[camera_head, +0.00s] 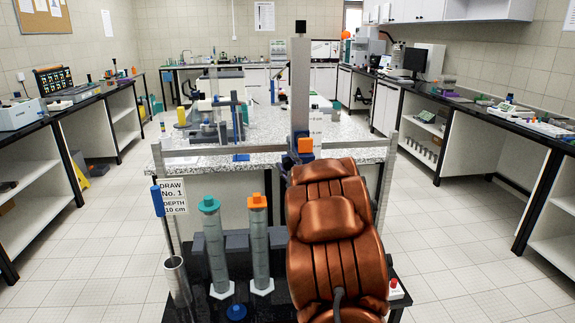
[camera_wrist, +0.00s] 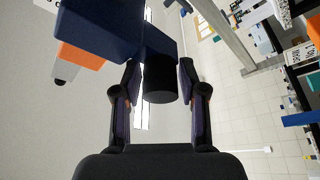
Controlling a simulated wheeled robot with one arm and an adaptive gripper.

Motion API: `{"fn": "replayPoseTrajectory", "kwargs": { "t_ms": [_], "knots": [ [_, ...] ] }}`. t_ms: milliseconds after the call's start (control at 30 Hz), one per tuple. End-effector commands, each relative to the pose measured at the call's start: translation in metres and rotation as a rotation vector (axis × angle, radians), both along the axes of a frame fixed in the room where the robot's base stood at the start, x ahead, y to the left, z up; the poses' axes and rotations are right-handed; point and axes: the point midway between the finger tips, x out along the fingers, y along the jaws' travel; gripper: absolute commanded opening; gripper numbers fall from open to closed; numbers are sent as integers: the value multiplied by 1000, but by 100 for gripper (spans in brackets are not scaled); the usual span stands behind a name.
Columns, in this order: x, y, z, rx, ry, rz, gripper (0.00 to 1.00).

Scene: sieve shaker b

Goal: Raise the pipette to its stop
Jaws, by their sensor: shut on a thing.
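In the wrist view, my gripper (camera_wrist: 159,74) is shut on a short black knob (camera_wrist: 160,82), with one finger on each side. The knob sticks out from a dark blue block (camera_wrist: 115,28). An orange and white part (camera_wrist: 80,56) shows beside the block. In the head view, a blue and orange carriage (camera_head: 305,146) sits low on a tall grey upright post (camera_head: 300,85) with a black cap. My copper-coloured arm hides the gripper, the knob and whatever hangs below the carriage. I cannot make out the pipette's glass in either view.
Two tall cylinders stand left of my arm, one with a teal cap (camera_head: 209,204) and one with an orange cap (camera_head: 257,202). A metal tube (camera_head: 178,280) and a sign reading "DRAW No. 1 DEPTH 10 cm" (camera_head: 173,196) are further left. A speckled bench (camera_head: 345,130) lies behind.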

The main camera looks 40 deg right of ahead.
Motion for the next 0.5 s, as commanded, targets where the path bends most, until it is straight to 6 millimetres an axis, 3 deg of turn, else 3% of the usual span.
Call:
{"fn": "replayPoseTrajectory", "kwargs": {
  "t_ms": [200,500],
  "knots": [
    [0,0,0,1,0,0,0],
    [0,0,2,0,-2,0,0]
  ]
}}
